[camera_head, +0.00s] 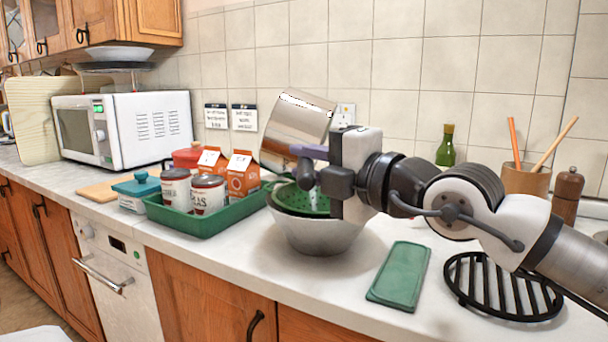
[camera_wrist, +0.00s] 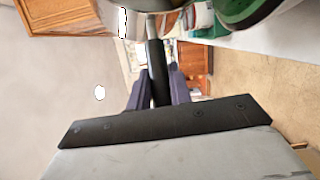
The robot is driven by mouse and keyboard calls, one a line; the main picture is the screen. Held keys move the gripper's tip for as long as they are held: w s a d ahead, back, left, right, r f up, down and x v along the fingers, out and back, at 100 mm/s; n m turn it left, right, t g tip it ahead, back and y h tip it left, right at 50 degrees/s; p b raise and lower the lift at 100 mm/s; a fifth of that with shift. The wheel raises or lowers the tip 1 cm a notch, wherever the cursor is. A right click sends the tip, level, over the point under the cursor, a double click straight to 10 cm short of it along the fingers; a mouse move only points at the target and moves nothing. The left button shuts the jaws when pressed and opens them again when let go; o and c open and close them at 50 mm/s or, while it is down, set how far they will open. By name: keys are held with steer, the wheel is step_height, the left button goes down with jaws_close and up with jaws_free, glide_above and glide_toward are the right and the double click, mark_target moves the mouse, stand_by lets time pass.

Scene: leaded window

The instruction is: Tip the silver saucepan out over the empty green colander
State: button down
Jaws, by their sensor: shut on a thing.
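The silver saucepan (camera_head: 297,122) is in the air, tilted, above and slightly left of the green colander (camera_head: 300,203). My gripper (camera_head: 312,163) is shut on the saucepan's dark handle (camera_wrist: 157,70), which runs between the purple fingers in the wrist view. The saucepan's shiny body (camera_wrist: 150,4) shows at the top of that view. The inside of the saucepan is hidden, and nothing is seen falling from it. The colander sits in a grey metal bowl (camera_head: 318,238) on the counter. My gripper hides part of the colander, and its inside shows only partly.
A green tray (camera_head: 205,222) with tins and orange cartons (camera_head: 242,175) stands left of the bowl. A green flat slab (camera_head: 399,273) and a black trivet (camera_head: 503,286) lie to the right. A bottle (camera_head: 446,147) and a utensil pot (camera_head: 525,179) stand behind my arm.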

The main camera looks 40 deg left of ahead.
steer(key=shift+w+d+f+m+y+b, duration=0.3)
steer(key=shift+d+m+y+b, duration=0.3)
steer(key=shift+b, duration=1.3)
steer(key=shift+a+r, duration=0.15)
steer(key=shift+r, duration=0.1)
steer(key=shift+p, duration=0.35)
steer(key=shift+r+p, duration=1.2)
steer(key=shift+r, duration=0.8)
